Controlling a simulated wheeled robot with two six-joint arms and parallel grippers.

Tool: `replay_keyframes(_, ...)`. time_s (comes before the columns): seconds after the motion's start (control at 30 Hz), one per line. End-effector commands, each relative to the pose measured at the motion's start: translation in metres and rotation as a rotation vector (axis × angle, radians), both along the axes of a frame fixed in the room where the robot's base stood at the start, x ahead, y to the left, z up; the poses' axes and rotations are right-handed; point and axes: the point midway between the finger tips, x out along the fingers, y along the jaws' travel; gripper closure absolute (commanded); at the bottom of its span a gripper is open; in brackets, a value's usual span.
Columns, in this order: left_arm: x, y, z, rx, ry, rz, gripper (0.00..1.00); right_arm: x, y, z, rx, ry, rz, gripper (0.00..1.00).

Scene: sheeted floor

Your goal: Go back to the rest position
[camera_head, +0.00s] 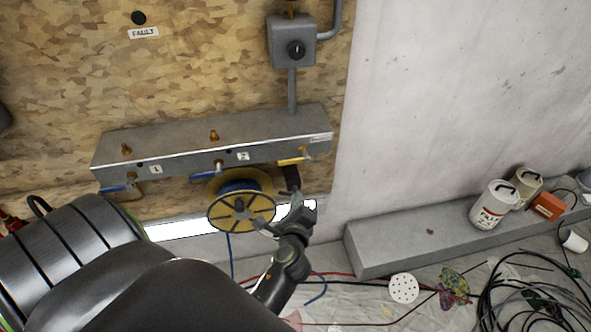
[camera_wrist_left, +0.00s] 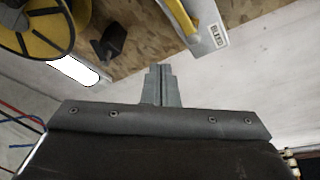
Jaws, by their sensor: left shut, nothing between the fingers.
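My left gripper (camera_head: 298,203) is in front of the low part of the board, just right of a yellow cable spool (camera_head: 225,217). In the left wrist view its two grey fingers (camera_wrist_left: 161,72) are pressed together with nothing between them. A yellow valve handle (camera_head: 293,160) on the grey manifold is above the gripper; it also shows beyond the fingertips in the left wrist view (camera_wrist_left: 182,15). The fingers look apart from it. A small black part (camera_head: 292,178) hangs between handle and gripper. My right gripper is not in view.
The grey manifold (camera_head: 200,147) also carries blue-handled valves (camera_head: 117,188). A grey switch box (camera_head: 291,42) is above. A concrete ledge (camera_head: 400,243) with white canisters (camera_head: 492,205) is at the right. Coiled black cables (camera_head: 520,290) and a perforated white disc (camera_head: 404,288) lie on the sheeted floor.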

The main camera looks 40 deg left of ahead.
Motion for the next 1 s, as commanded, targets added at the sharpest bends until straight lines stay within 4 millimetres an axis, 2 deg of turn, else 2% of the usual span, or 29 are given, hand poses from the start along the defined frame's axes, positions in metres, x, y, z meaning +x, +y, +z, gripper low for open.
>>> replay_keyframes(0.4,0.0,0.0,-0.001,-0.001,0.0,-0.001,1.0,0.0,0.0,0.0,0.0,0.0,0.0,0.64)
replay_keyframes(0.47,0.0,0.0,-0.005,-0.013,0.004,-0.002,1.0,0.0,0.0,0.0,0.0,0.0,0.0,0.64)
replay_keyframes(0.53,-0.001,-0.003,-0.021,-0.057,0.016,-0.008,1.0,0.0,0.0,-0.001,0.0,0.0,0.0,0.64)
replay_keyframes(0.57,-0.003,-0.004,-0.032,-0.087,0.025,-0.01,1.0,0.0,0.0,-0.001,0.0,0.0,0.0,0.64)
replay_keyframes(0.67,-0.013,-0.011,-0.088,-0.25,0.069,-0.01,1.0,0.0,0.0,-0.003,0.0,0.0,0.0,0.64)
replay_keyframes(0.7,-0.021,-0.015,-0.115,-0.337,0.091,0.0,1.0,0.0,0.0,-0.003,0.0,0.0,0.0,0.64)
replay_keyframes(0.77,-0.037,-0.02,-0.158,-0.475,0.125,0.031,1.0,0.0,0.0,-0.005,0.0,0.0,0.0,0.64)
replay_keyframes(0.8,-0.05,-0.023,-0.186,-0.567,0.148,0.062,1.0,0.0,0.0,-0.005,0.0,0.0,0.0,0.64)
replay_keyframes(0.9,-0.09,-0.027,-0.249,-0.787,0.196,0.173,1.0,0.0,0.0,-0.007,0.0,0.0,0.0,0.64)
replay_keyframes(0.97,-0.119,-0.029,-0.283,-0.912,0.219,0.261,1.0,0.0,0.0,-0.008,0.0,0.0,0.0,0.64)
replay_keyframes(1.0,-0.139,-0.029,-0.304,-0.989,0.23,0.329,1.0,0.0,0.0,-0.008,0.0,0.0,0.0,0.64)
